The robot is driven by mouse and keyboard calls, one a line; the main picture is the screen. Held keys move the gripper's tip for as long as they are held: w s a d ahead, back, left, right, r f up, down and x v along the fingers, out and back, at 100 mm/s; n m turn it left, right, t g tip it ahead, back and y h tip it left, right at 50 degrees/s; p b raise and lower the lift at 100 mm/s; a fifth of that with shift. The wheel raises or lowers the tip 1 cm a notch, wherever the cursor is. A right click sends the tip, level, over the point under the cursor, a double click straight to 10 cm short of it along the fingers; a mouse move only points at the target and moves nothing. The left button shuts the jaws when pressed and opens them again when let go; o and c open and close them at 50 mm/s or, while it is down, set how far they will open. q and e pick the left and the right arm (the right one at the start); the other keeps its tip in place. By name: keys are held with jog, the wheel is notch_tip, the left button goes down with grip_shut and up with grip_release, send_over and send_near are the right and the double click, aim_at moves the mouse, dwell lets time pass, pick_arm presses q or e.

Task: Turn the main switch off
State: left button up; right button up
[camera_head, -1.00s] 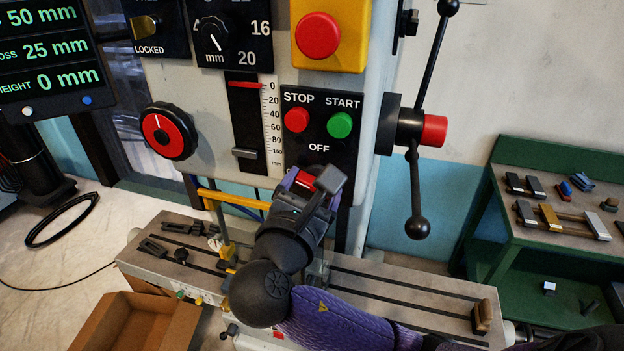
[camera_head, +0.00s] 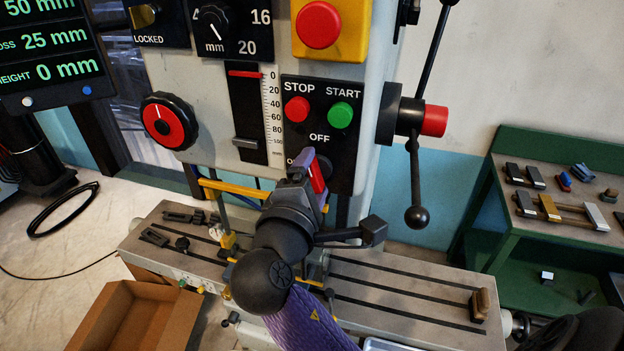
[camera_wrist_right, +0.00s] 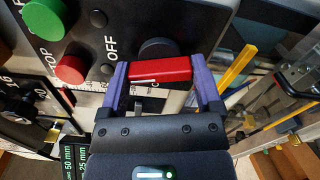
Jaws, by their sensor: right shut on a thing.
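The main switch has a red handle (camera_head: 318,176) on the black control panel (camera_head: 346,98), below the word OFF. In the right wrist view the red bar (camera_wrist_right: 160,70) lies between the two purple fingers, with a dark round base (camera_wrist_right: 159,48) behind it. My right gripper (camera_head: 308,178) is shut on this handle; it also shows in the right wrist view (camera_wrist_right: 163,80). In the head view the handle stands nearly upright, leaning slightly left at its top. The gripper hides the lower part of the switch and part of its lettering. My left gripper is not in view.
A red STOP button (camera_head: 297,110) and a green START button (camera_head: 340,115) sit just above. A yellow emergency-stop box (camera_head: 355,48) is higher up. The lever hub (camera_head: 433,120) projects on the right. The slotted machine table (camera_head: 400,300) lies below, beside an open cardboard box (camera_head: 118,290).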

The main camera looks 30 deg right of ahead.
jog(key=shift+f+m+b, duration=0.1)
jog(key=shift+m+b, duration=0.4)
jog(key=shift+m, duration=1.4)
jog(key=o, duration=1)
jog(key=shift+o, duration=0.2)
